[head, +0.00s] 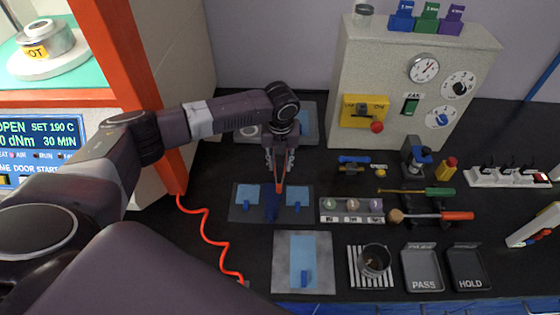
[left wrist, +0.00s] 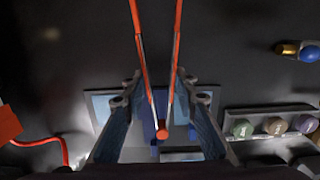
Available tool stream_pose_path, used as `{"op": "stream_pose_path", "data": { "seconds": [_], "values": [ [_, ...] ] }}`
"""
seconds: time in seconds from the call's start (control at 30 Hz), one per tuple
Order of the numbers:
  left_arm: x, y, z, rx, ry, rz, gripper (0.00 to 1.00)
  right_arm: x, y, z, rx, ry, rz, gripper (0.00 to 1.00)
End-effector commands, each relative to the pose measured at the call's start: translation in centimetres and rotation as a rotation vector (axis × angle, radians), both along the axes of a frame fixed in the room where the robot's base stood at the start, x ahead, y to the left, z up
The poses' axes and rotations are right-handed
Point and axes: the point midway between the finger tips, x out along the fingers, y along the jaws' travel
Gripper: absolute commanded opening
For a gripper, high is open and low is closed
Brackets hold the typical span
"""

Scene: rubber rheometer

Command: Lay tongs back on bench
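The tongs (head: 280,180) have orange-red arms with silver stretches and a red joined end. My left gripper (head: 280,172) points down over the bench with the tongs between its fingers. In the left wrist view, the fingertips of the gripper (left wrist: 159,76) lie against the outer sides of the two tong arms, and the tongs (left wrist: 161,132) run up out of the picture. Beneath is a dark mat (head: 240,214) with light-blue pads and a dark blue upright piece (head: 271,205). I cannot tell whether the tongs touch the bench (head: 220,250). My right gripper is out of view.
A grey rack with several round samples (head: 350,217) stands right of the mat. A grey plate (head: 281,277) lies in front, and a striped mat with a cup (head: 373,260) is right of it. A red coiled cord (head: 207,235) lies left. A control box (head: 410,80) stands behind.

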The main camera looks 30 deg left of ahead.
Motion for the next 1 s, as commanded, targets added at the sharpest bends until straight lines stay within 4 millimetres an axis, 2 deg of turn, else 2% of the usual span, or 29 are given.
{"op": "stream_pose_path", "data": {
  "seconds": [0.5,0.7,1.0],
  "values": [
    [0.09,0.02,-0.85,0.0,-0.002,0.001,0.24,0.0,-0.32,-0.13,-0.004,0.0,0.0,0.67],
    [0.07,0.03,-0.84,-0.001,-0.001,0.001,0.44,0.01,-0.32,-0.11,-0.004,0.0,0.0,0.67],
    [0.09,0.04,-0.55,0.0,-0.002,0.001,0.44,0.01,-0.31,-0.07,-0.003,-0.001,-0.001,0.67]
  ]
}}
